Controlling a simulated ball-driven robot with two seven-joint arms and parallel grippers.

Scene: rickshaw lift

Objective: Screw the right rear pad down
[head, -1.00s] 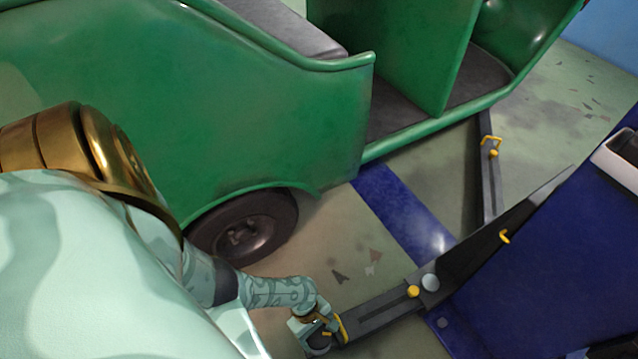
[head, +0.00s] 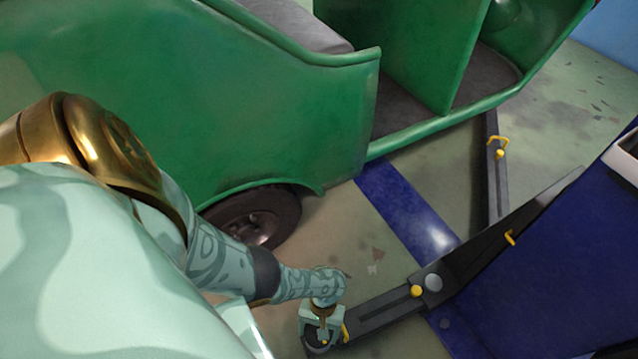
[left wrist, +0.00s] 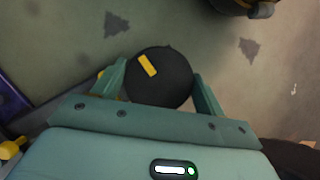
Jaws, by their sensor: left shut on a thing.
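The right rear pad is a round black disc with a yellow mark (left wrist: 160,82) in the left wrist view, at the end of a dark lift arm (head: 378,310). My left gripper (head: 322,338) is at that arm's end in the head view, pointing down. In the left wrist view its two green fingers (left wrist: 160,88) stand on either side of the pad and are shut on it. The pad is mostly hidden by the gripper in the head view. My right gripper is not in view.
The green rickshaw (head: 270,110) stands behind, its rear wheel (head: 255,218) close to my left arm. A second lift arm (head: 494,175) reaches under its side. A blue lift post base (head: 540,270) fills the right. Floor between wheel and lift arm is clear.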

